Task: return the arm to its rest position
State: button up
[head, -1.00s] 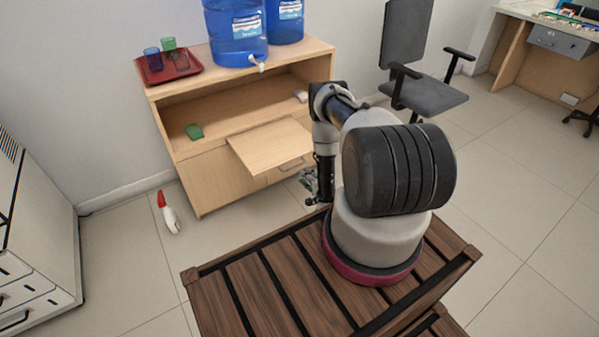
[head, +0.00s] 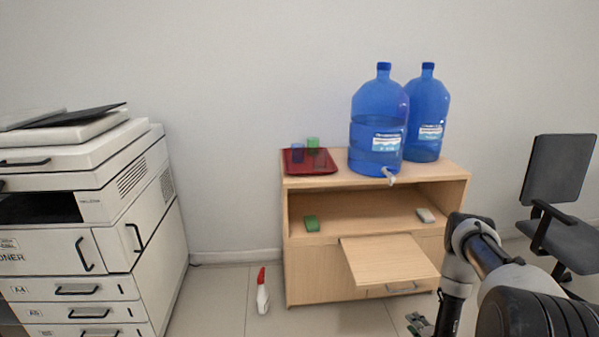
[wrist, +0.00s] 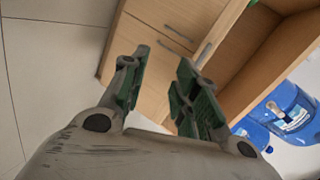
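My gripper (wrist: 158,82) shows in the wrist view with its two green-padded fingers apart and nothing between them. In the head view, part of my gripper (head: 420,324) shows low in front of the cabinet, at the bottom edge. My arm is bent, with its forearm hanging down at the lower right. In the wrist view, the wooden cabinet front (wrist: 165,55) is beyond the fingers; they look apart from it.
The wooden cabinet (head: 330,275) has a pulled-out board (head: 388,261) near my arm. On top are a red tray (head: 310,168) with cups and two blue water bottles (head: 378,125). A spray bottle (head: 262,292) stands on the floor. A printer (head: 100,225) is left, a chair (head: 560,170) right.

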jog(key=s+a+f+n+g, duration=0.1)
jog(key=s+f+n+g, duration=0.3)
jog(key=s+f+g, duration=0.55)
jog(key=s+d+r+n+g, duration=0.1)
jog(key=s+r+n+g, duration=0.15)
jog(key=r, duration=1.15)
jog(key=s+r+n+g, duration=0.1)
jog(key=r+n+g, duration=0.15)
jog(key=r, duration=1.25)
jog(key=s+d+r+n+g, duration=0.1)
jog(key=s+r+n+g, duration=0.15)
jog(key=r, duration=1.15)
jog(key=s+a+r+n+t, duration=0.1)
jog(key=s+a+r+t, duration=0.1)
jog(key=r, duration=0.8)
jog(key=s+a+r+n+t, duration=0.1)
jog(key=s+a+r+t, duration=0.2)
jog(key=r, duration=0.8)
jog(key=s+a+r+n+t+h, duration=0.1)
jog(key=s+a+r+t, duration=0.2)
jog(key=r, duration=0.7)
jog(key=s+a, duration=0.2)
jog(key=shift+a+r+n, duration=0.35)
jog(key=shift+a+r, duration=0.05)
